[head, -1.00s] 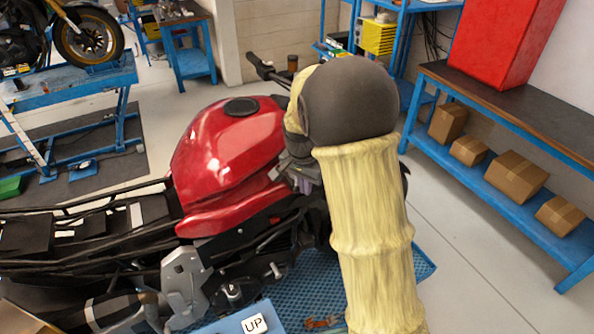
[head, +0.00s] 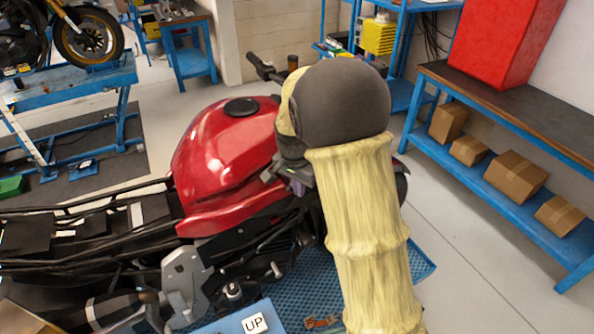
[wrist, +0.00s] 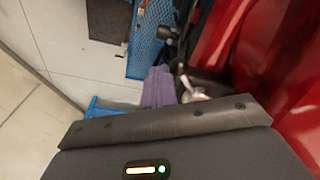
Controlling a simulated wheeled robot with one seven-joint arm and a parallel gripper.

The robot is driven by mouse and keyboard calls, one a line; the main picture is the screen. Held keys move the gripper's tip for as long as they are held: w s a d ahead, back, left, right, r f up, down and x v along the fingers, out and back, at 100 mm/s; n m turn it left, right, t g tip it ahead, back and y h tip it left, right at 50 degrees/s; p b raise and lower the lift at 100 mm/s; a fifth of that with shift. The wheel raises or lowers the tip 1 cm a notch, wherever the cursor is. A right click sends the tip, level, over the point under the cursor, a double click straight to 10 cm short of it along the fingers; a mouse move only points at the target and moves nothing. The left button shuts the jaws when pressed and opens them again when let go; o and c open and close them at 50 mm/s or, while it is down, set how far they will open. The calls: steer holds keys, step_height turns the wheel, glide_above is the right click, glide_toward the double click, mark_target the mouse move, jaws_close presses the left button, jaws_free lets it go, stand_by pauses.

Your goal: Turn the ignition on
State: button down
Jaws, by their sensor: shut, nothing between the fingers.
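The red motorcycle (head: 215,155) stands on a blue lift, its tank left of my arm in the head view. Its handlebar grip (head: 262,68) points toward the back left. My gripper (head: 298,186) is low beside the front of the tank, mostly hidden by my arm. In the wrist view its purple fingers (wrist: 158,88) are together and hold nothing. A small silvery part (wrist: 190,90) shows just right of them, with the red bodywork (wrist: 285,70) beyond. I cannot make out the ignition or a key in either view.
The blue lift platform (head: 400,262) lies under the motorcycle. A blue workbench (head: 500,112) with a red box (head: 508,40) and several cartons stands at right. The floor between is clear.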

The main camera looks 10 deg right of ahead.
steer(key=shift+a, duration=0.15)
steer(key=shift+w+a, duration=0.1)
steer(key=shift+a, duration=0.4)
stand_by(0.5)
steer(key=shift+w+a+p, duration=0.2)
steer(key=shift+a+p, duration=0.25)
steer(key=shift+a, duration=0.15)
steer(key=shift+d+r, duration=0.2)
steer(key=shift+r, duration=0.05)
steer(key=shift+s+d+r+p, duration=0.15)
steer(key=shift+d+r+p, duration=0.1)
steer(key=shift+d+p, duration=0.05)
stand_by(0.5)
